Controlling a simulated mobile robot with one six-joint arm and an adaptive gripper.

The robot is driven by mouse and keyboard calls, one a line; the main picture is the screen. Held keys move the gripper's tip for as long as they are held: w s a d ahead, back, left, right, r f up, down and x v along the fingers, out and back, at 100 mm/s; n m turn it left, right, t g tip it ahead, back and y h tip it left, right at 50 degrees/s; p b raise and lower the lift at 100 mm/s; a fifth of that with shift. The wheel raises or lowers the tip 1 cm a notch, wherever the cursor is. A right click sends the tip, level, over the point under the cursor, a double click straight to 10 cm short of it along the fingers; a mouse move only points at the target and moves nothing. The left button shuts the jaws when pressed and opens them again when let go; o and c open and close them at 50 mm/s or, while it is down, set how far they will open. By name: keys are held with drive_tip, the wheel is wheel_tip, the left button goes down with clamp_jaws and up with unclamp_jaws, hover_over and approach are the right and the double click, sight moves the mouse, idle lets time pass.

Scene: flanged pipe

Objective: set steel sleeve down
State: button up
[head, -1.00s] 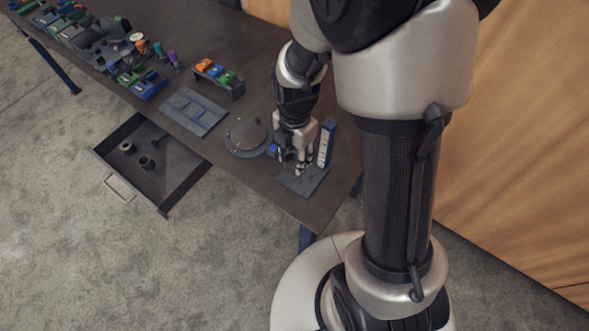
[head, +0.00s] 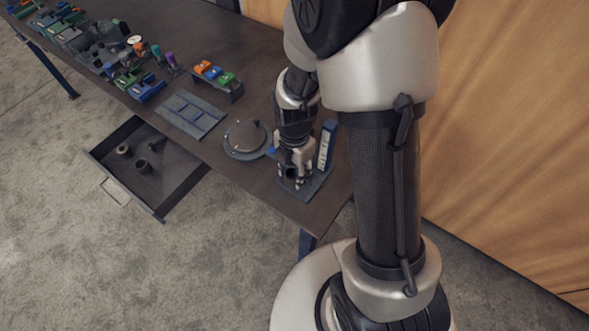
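My gripper (head: 296,182) points down in the head view, low over a dark flat plate (head: 318,183) with an upright blue-and-white scale (head: 327,146) at its back. The fingers are small and partly hidden by their own housing, so I cannot tell whether they are open or shut. I cannot make out a steel sleeve between them. Two dark ring-like parts, one on the left (head: 123,150) and one on the right (head: 142,165), sit in the open drawer, apart from my gripper.
The drawer (head: 186,187) juts out from the table front. A round flanged disc (head: 247,137) lies just left of my gripper. A flat divided tray (head: 190,113), a rack of coloured blocks (head: 218,78) and a crowded row of parts (head: 100,50) stand farther left.

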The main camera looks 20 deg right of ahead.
drive_tip(key=o, duration=0.3)
drive_tip(key=s+r+m+t+p, duration=0.15)
drive_tip(key=r+m, duration=0.25)
drive_tip(key=r, duration=0.4)
drive_tip(key=s+r+m+p, duration=0.1)
drive_tip(key=s+r+m, duration=0.15)
drive_tip(key=r, duration=0.55)
drive_tip(key=s+r+m+t+p, duration=0.15)
drive_tip(key=r+m, duration=0.25)
drive_tip(key=r, duration=0.5)
drive_tip(key=s+r+m, duration=0.1)
drive_tip(key=s+m, duration=0.2)
drive_tip(key=m, duration=0.1)
drive_tip(key=s+r+m+t, duration=0.1)
drive_tip(key=s+r+m, duration=0.1)
drive_tip(key=s+m, duration=0.1)
drive_tip(key=s+r+m, duration=0.2)
drive_tip(key=s+m, duration=0.1)
drive_tip(key=m, duration=0.3)
drive_tip(key=shift+s+r+t, duration=0.25)
drive_tip(key=shift+s+t, duration=0.05)
